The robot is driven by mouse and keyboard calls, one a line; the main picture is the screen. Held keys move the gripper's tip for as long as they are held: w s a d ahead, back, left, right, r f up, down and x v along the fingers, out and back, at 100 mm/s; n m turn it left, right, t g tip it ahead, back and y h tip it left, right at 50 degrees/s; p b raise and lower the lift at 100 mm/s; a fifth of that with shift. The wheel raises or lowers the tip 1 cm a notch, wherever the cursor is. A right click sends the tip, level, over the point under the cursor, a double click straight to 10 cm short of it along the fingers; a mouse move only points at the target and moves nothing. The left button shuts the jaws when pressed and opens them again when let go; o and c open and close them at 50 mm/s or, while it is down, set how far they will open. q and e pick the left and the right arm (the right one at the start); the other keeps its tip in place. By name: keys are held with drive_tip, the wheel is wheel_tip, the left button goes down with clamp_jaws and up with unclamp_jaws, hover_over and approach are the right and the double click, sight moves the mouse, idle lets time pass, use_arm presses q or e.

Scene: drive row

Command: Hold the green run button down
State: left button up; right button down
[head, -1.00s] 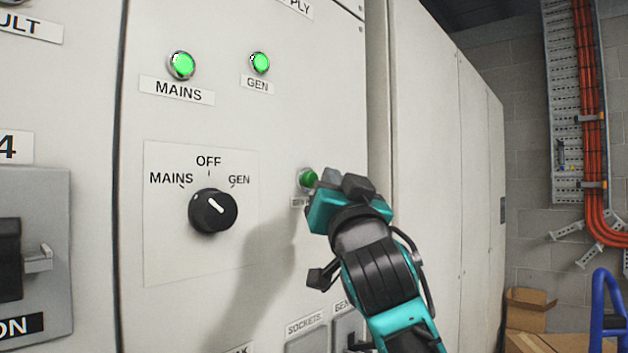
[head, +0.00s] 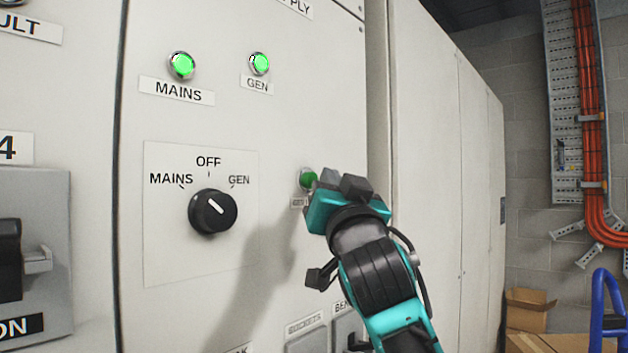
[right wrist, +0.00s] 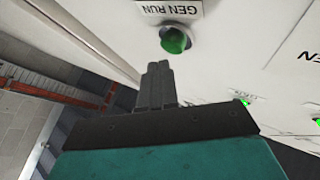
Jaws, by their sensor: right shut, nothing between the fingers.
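The green run button (head: 307,179) is on the pale panel, right of the selector knob. In the right wrist view the button (right wrist: 174,40) sits in a metal ring beside an upside-down GEN RUN label (right wrist: 170,9). My right gripper (head: 334,181) is just right of the button in the head view and covers part of its edge. In the right wrist view its fingers (right wrist: 158,70) are shut together and empty. Their tips appear close to the button with a small gap; I cannot tell the exact depth. My left gripper is not in view.
The black selector knob (head: 213,211) is left of the button, its white mark slanting to upper left. Lit green MAINS (head: 181,65) and GEN (head: 259,63) lamps are above. Socket covers (head: 307,341) are below. A blue rail (head: 598,300) and cardboard box (head: 528,310) stand at right.

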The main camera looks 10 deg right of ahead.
drive_tip(key=shift+w+a, duration=0.2)
drive_tip(key=shift+w, duration=0.05)
drive_tip(key=shift+w+a, duration=0.1)
drive_tip(key=shift+w, duration=0.1)
idle(0.5)
drive_tip(key=shift+w+a, duration=0.2)
idle(0.6)
drive_tip(key=shift+s+d, duration=0.55)
drive_tip(key=shift+s, duration=0.2)
drive_tip(key=s+d, duration=0.1)
drive_tip(key=s, duration=0.1)
drive_tip(key=s+d+p, duration=0.1)
drive_tip(key=s+d, duration=0.1)
idle(0.4)
drive_tip(key=shift+f, duration=0.1)
